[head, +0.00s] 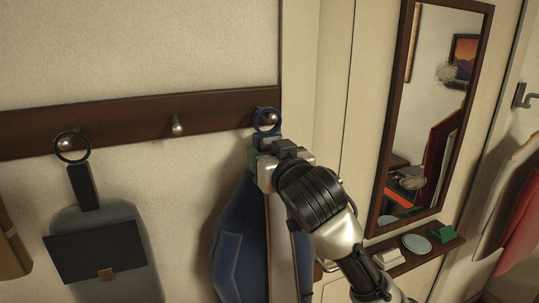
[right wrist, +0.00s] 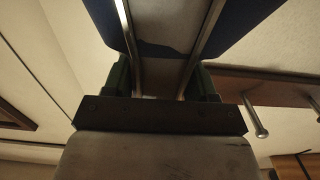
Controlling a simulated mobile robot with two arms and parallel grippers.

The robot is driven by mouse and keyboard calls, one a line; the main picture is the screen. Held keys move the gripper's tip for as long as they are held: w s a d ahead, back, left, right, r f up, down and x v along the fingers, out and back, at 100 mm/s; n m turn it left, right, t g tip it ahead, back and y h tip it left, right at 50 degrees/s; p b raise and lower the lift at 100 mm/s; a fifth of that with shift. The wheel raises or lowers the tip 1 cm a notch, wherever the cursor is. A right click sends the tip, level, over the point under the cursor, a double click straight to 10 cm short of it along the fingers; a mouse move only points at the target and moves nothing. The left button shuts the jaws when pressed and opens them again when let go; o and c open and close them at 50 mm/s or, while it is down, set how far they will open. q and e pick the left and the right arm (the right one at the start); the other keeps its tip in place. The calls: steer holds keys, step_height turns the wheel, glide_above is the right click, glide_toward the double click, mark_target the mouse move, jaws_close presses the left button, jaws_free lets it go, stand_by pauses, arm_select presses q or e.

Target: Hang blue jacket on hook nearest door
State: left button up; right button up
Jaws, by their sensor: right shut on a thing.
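The blue jacket (head: 232,245) hangs below my right gripper (head: 270,153), with a blue ring (head: 262,130) above it. The right gripper is shut on the jacket just below that ring. The ring overlaps the rail's rightmost hook (head: 270,118) in the head view; I cannot tell whether it is around the hook or in front of it. In the right wrist view the blue cloth (right wrist: 235,22) lies beyond the fingers. The lower right of the jacket is hidden by my right arm. My left gripper is not in view.
The dark rail (head: 110,123) has a bare middle hook (head: 177,128); a grey bag (head: 103,215) hangs by a black ring at left. A mirror (head: 378,185) and small shelf (head: 438,252) are right of my arm. A door handle (head: 521,98) and a red garment (head: 522,232) are far right.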

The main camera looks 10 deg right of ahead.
steer(key=shift+r, duration=0.1)
steer(key=o, duration=1.2)
steer(key=shift+s, duration=0.1)
